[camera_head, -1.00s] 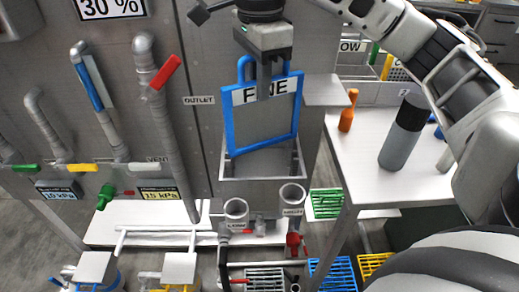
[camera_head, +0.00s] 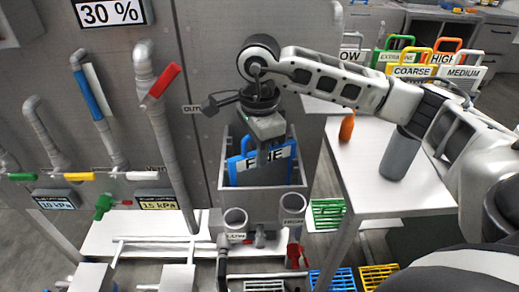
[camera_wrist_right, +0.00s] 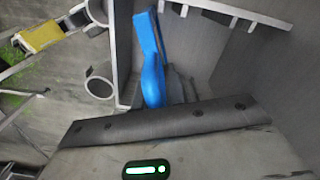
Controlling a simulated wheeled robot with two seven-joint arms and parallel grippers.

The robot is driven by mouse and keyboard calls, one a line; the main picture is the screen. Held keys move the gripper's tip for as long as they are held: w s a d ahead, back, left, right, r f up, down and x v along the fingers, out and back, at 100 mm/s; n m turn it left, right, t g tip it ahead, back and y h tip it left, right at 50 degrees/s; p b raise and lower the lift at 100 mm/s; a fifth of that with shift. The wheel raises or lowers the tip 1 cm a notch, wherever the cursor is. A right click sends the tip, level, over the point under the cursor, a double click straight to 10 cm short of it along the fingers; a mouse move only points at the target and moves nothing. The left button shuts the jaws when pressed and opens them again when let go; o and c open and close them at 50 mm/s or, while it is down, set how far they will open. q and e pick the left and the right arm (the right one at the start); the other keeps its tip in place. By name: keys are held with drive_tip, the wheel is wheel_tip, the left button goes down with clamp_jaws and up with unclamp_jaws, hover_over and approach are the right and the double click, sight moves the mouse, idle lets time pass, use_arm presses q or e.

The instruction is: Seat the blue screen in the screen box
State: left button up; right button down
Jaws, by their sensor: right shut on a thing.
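The blue screen (camera_head: 285,152), with a label reading "FINE" partly covered by my gripper, is down inside the grey screen box (camera_head: 226,198). Only its upper part shows above the box's front wall; its lower part is hidden, so I cannot tell if it touches the bottom. My right gripper (camera_head: 264,158) is above the box, shut on the blue screen at its top handle. In the right wrist view the screen's blue edge (camera_wrist_right: 152,75) stands between the box walls. My left gripper is not in view.
A white table (camera_head: 365,190) to the right holds an orange bottle (camera_head: 347,127) and a grey cylinder (camera_head: 400,155). Labelled screens, including a yellow coarse one (camera_head: 415,72), stand behind. A red-handled pipe (camera_head: 161,82) rises at left.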

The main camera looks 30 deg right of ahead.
drive_tip(key=shift+f, duration=0.1)
drive_tip(key=c, duration=1.5)
unclamp_jaws()
drive_tip(key=shift+o, duration=0.2)
drive_tip(key=shift+r, duration=0.3)
wheel_tip(320, 180, up, 11)
drive_tip(key=shift+r, duration=0.35)
